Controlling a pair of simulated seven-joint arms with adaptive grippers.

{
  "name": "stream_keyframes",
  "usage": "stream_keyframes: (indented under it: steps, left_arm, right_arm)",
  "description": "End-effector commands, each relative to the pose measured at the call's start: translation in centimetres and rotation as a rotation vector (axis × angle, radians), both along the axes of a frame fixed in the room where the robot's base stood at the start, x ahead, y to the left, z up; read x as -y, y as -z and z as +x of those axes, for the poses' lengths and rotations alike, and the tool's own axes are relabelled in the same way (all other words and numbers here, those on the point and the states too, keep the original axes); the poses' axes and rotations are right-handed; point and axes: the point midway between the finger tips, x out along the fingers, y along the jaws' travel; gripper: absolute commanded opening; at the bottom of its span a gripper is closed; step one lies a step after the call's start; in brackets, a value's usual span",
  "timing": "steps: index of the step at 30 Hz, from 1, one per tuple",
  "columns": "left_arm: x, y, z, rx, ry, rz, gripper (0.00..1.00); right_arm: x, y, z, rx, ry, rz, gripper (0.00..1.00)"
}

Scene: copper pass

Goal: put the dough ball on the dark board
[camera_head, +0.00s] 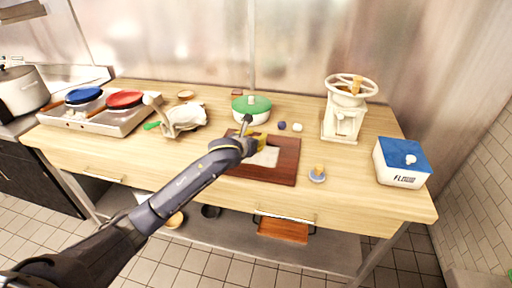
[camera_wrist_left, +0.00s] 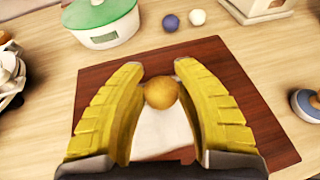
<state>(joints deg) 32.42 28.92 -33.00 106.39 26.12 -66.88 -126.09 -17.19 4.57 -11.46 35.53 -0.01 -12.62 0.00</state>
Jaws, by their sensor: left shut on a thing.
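The dough ball (camera_wrist_left: 161,93) is a round tan-yellow ball between the yellow fingertips of my left gripper (camera_wrist_left: 160,85) in the left wrist view. The gripper is shut on it. In the head view my left gripper (camera_head: 258,138) is over the dark board (camera_head: 284,167), and the ball cannot be made out there. The board is reddish brown and also shows in the left wrist view (camera_wrist_left: 232,85). A whitish flat patch (camera_wrist_left: 162,132) lies on it below the ball. How high the ball is above the board is hard to tell. My right gripper is not in view.
A small blue-based object (camera_head: 317,175) stands right of the board. A cream grinder (camera_head: 343,117) and flour box (camera_head: 401,164) are further right.

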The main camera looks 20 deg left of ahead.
Motion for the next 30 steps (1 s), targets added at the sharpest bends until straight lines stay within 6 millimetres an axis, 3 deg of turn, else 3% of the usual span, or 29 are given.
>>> stream_keyframes:
  steps: [12,27,28,30]
  left_arm:
    - [0.0,4.1,0.0,-0.001,0.0,-0.001,0.04]
    - [0.0,4.7,0.0,0.0,0.0,0.0,0.04]
    - [0.0,4.6,0.0,0.0,0.0,0.0,0.36]
    - [0.0,4.6,0.0,0.0,0.0,0.0,0.44]
  right_arm:
    - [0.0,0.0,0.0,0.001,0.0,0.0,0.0]
    - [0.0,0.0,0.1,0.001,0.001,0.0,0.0]
    - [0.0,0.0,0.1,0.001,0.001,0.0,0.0]
    - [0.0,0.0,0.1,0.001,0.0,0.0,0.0]
